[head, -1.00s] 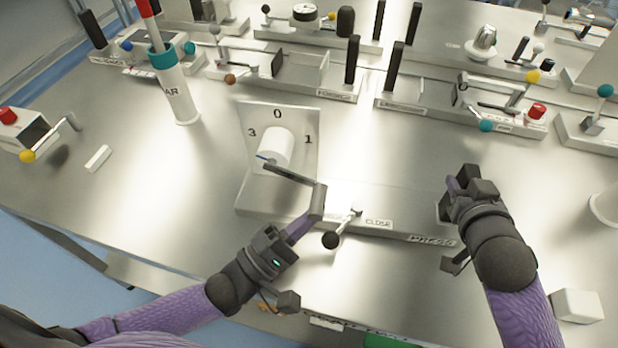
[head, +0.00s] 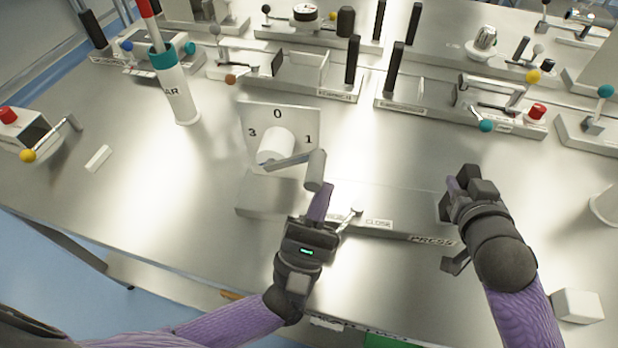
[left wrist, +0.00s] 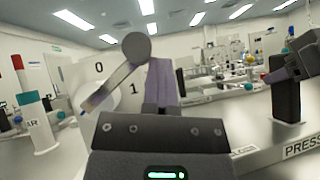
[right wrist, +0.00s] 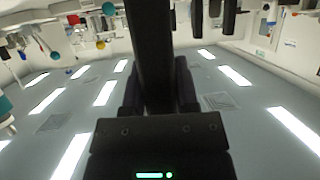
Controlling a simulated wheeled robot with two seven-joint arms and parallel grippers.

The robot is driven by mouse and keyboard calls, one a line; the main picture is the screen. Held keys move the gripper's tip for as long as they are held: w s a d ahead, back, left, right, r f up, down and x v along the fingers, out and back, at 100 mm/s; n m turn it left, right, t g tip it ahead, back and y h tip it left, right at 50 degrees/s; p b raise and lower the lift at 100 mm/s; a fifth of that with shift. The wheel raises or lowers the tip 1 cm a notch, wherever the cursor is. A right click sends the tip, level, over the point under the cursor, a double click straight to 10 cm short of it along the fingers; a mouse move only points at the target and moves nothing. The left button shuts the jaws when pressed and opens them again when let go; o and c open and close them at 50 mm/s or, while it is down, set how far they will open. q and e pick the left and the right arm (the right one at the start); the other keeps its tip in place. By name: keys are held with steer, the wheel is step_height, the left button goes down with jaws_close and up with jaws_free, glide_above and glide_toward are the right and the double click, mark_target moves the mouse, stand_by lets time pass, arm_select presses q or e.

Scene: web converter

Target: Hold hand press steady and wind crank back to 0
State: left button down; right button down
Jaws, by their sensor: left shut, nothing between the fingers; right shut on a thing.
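The hand press is a grey base (head: 270,195) with an upright plate (head: 292,118) marked 3, 0 and 1. A white hub (head: 275,145) on the plate carries a grey crank (head: 295,160), which points right, below the 1. Its cylindrical handle (head: 316,170) also shows in the left wrist view (left wrist: 136,48). My left gripper (head: 321,200) is shut and empty, its purple fingers just below the handle; I cannot tell whether they touch it. My right gripper (head: 468,182) is shut on the press's black post (right wrist: 152,50), at the base's right end.
A small lever (head: 352,214) stands on the base by the CLOSE label, partly hidden by my left gripper. A white cylinder (head: 178,95) stands at the left. Several other bench devices line the back. A white block (head: 577,305) lies at front right.

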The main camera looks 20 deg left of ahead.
mark_target(309, 183)
arm_select(q)
steer(key=r+n+y, duration=0.1)
steer(key=n+y, duration=0.5)
steer(key=a+r+n+y, duration=0.1)
steer(key=n+y, duration=0.1)
steer(key=n, duration=0.1)
steer(key=shift+r+y, duration=0.3)
steer(key=shift+y, duration=0.1)
steer(key=n+g+y, duration=0.1)
steer(key=n+y, duration=0.2)
steer(key=n, duration=0.1)
steer(key=r+n+g+y, duration=0.1)
steer(key=n+g+y, duration=0.1)
steer(key=n+y, duration=0.1)
steer(key=a+n+g+y, duration=0.1)
steer(key=n+y, duration=0.2)
steer(key=n, duration=0.1)
steer(key=shift+s+r+n, duration=0.1)
steer(key=shift+r+n, duration=0.2)
steer(key=shift+n, duration=0.1)
steer(key=shift+s+a+r+n+g+y, duration=0.1)
steer(key=shift+a+r+n+g+y, duration=0.3)
steer(key=shift+n+g, duration=0.55)
steer(key=shift+s+a+r+n+g+y, duration=0.15)
steer(key=shift+a+n+g+y, duration=0.5)
steer(key=shift+n, duration=0.45)
steer(key=shift+a+r+n+g+y, duration=0.35)
steer(key=shift+a+n+g, duration=0.1)
steer(key=shift+n+g, duration=0.55)
